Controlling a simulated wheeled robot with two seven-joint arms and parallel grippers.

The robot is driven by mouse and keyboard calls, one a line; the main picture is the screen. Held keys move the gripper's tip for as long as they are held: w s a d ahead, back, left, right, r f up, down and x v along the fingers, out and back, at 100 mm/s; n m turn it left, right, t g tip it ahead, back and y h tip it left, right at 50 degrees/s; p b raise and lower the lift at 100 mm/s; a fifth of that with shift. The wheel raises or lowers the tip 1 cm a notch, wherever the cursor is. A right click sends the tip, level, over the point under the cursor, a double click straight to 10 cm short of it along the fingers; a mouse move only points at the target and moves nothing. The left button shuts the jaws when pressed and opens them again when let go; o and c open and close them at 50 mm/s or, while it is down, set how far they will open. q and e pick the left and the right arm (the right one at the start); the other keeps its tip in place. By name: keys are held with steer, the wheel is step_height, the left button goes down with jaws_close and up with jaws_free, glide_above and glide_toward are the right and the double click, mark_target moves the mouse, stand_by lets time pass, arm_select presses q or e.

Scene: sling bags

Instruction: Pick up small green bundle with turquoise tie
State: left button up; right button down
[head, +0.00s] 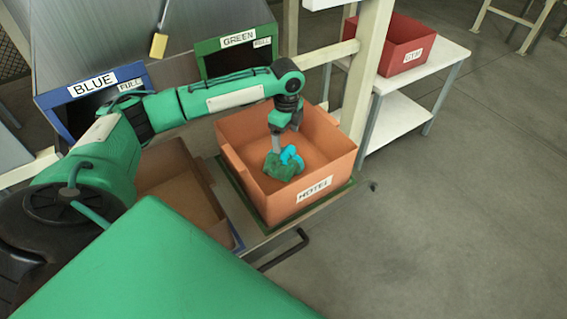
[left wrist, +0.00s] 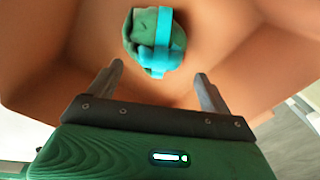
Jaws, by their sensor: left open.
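The small green bundle with a turquoise tie (head: 283,163) lies on the floor of the orange bin marked HOTEL (head: 318,196). It also shows in the left wrist view (left wrist: 153,40), ahead of the fingers. My left gripper (head: 277,147) reaches down into the bin, just above the bundle in the head view. In the left wrist view my left gripper (left wrist: 158,85) has its two fingers spread with nothing between them. The fingertips appear short of the bundle; the exact gap is hard to tell. My right gripper is in neither view.
The orange bin's walls surround my left gripper. A brown bin (head: 170,190) stands to its left. Chutes marked BLUE (head: 62,118) and GREEN (head: 205,60) are behind. A red bin (head: 397,45) sits on a white shelf (head: 432,66) at the back right, past a beige post (head: 366,80).

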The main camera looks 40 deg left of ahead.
mark_target(285, 148)
arm_select(q)
step_height(285, 148, down, 5)
steer(key=shift+a+r+b, duration=0.1)
steer(key=shift+r+b, duration=0.1)
steer(key=shift+b, duration=0.1)
steer(key=shift+f, duration=0.2)
steer(key=c, duration=1.4)
steer(key=shift+r, duration=0.1)
steer(key=shift+c, duration=0.7)
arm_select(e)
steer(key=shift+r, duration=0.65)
